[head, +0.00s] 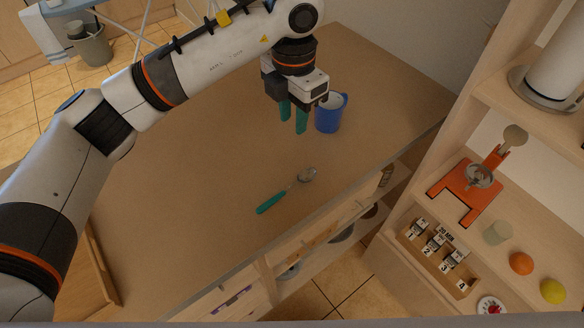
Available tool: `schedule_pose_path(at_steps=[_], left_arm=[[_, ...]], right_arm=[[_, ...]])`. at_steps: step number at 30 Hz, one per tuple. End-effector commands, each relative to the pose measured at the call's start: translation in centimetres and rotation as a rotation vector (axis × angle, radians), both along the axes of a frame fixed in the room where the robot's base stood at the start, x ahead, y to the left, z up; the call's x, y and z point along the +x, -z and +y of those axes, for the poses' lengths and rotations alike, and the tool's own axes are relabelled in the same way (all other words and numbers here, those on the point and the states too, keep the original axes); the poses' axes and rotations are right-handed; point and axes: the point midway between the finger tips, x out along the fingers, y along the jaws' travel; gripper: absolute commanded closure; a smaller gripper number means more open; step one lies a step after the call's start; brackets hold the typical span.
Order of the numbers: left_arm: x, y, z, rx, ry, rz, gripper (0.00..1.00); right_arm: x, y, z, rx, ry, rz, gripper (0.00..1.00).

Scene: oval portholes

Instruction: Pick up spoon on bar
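A spoon (284,193) with a teal handle and a metal bowl lies on the wooden bar top (190,190), near its front edge. The handle points to the lower left and the bowl to the upper right. My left gripper (294,123) hangs above the bar, beyond the spoon and apart from it. Its two teal fingers point down with a gap between them, and I see nothing held there. My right gripper is not in view.
A blue mug (329,114) stands just right of my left gripper. Shelves at the right hold an orange stand (467,190), a numbered block calendar (437,253), an orange (521,263) and a lemon (552,291). The bar around the spoon is clear.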

Motion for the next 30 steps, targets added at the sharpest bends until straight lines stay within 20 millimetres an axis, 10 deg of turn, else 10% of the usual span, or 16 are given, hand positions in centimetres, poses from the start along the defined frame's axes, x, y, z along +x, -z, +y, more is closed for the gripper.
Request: schedule_pose_path(at_steps=[30], left_arm=[[-0.1, 11.2, 0.0, 0.001, -0.001, 0.003, 0.68]], right_arm=[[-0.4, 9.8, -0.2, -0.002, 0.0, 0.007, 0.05]])
